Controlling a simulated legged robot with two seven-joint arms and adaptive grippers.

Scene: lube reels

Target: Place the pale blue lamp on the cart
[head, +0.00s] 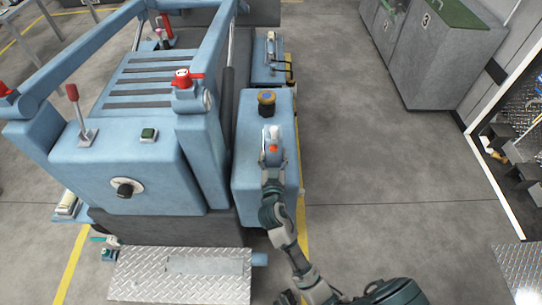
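My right arm comes in from the bottom right. Its gripper (272,155) is over the top of the narrow pale blue box unit (262,190). A small object with a whitish top and an orange-red spot (273,134) shows at the gripper's tip. I cannot tell whether it is the lamp, or whether the fingers are shut on it. No other thing is clearly the pale blue lamp. The large pale blue machine (120,165) stands to the left; I cannot tell whether it is the cart. My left gripper is not in view.
A dark knob with a yellow ring (266,101) stands on the box unit just beyond the gripper. A metal tread plate (182,275) lies in front. Grey bins (437,50) stand at the back right.

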